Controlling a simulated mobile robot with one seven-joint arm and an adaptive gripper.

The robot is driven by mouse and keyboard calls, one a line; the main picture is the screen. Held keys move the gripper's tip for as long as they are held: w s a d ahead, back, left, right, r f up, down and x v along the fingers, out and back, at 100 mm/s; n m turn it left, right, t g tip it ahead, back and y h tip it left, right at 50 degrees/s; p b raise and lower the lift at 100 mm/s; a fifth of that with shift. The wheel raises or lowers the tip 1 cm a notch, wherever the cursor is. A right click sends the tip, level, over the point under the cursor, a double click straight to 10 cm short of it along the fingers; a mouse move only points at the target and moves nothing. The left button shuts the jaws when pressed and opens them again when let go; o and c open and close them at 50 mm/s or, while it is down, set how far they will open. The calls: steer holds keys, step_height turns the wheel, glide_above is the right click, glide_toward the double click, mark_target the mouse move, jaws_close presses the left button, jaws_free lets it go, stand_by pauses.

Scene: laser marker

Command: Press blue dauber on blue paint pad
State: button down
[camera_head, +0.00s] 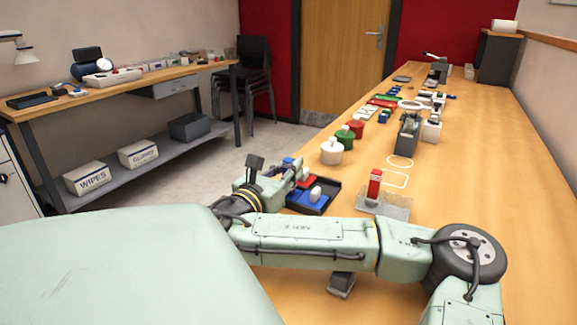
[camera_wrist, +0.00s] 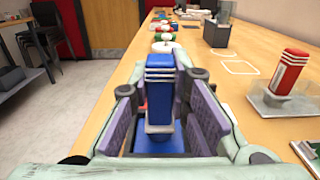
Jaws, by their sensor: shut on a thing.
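The blue dauber (camera_wrist: 160,82), an upright blue block with pale bands near its top and a grey base, stands between the purple finger pads of my gripper (camera_wrist: 165,112) in the wrist view. My gripper is shut on it. The blue paint pad (camera_wrist: 157,140) shows below and around the dauber's foot; whether they touch cannot be told. In the head view, my gripper (camera_head: 292,173) is at the left edge of the table, over the dark tray (camera_head: 328,199), which holds blue and red areas. My gripper and arm partly hide the tray and the dauber there.
A red dauber (camera_head: 375,183) stands in a clear holder (camera_head: 392,207) right of the tray, also in the wrist view (camera_wrist: 290,72). White, green and red pots (camera_head: 331,152) stand beyond the tray. White outlines (camera_head: 397,180) mark bare tabletop. The table's right side is clear.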

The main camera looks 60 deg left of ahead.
steer(key=shift+f, duration=0.1)
stand_by(0.3)
steer(key=shift+r+p, duration=2.25)
steer(key=shift+r, duration=1.3)
steer(key=shift+s+f, duration=0.1)
